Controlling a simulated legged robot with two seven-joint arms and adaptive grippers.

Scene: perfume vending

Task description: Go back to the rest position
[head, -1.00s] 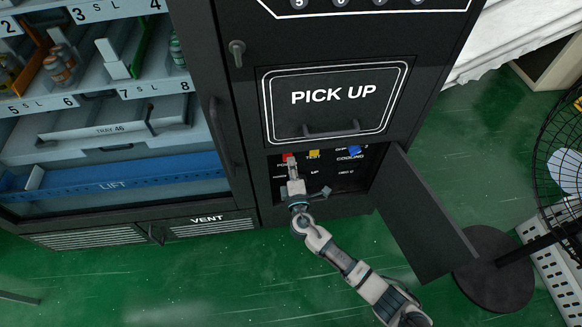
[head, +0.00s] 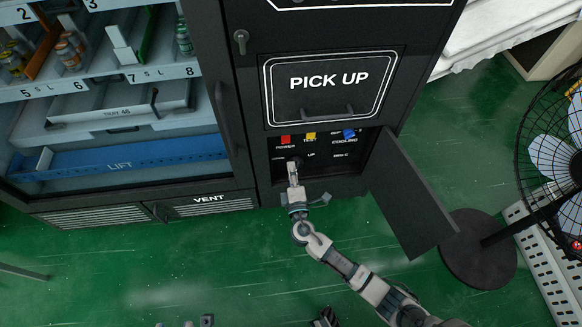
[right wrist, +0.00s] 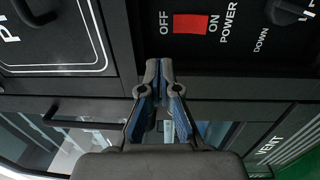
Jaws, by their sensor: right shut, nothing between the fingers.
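My right gripper (head: 293,166) is in front of the open control compartment (head: 265,165) of the black vending machine, just below the red power switch (head: 285,140). In the right wrist view its fingers (right wrist: 159,70) are together with nothing between them. The red switch (right wrist: 190,24) there lies beyond the fingertips, between the OFF and ON labels, and the fingers are apart from it. Small grey parts (head: 206,320) show at the bottom edge of the head view; they may belong to my left gripper, but too little shows to tell its state.
The open compartment door (head: 410,195) sticks out to the right of my right gripper. A fan (head: 555,150) on a round dark base (head: 478,250) stands farther right. The PICK UP hatch (head: 330,88) is shut. The green floor (head: 200,265) in front is clear.

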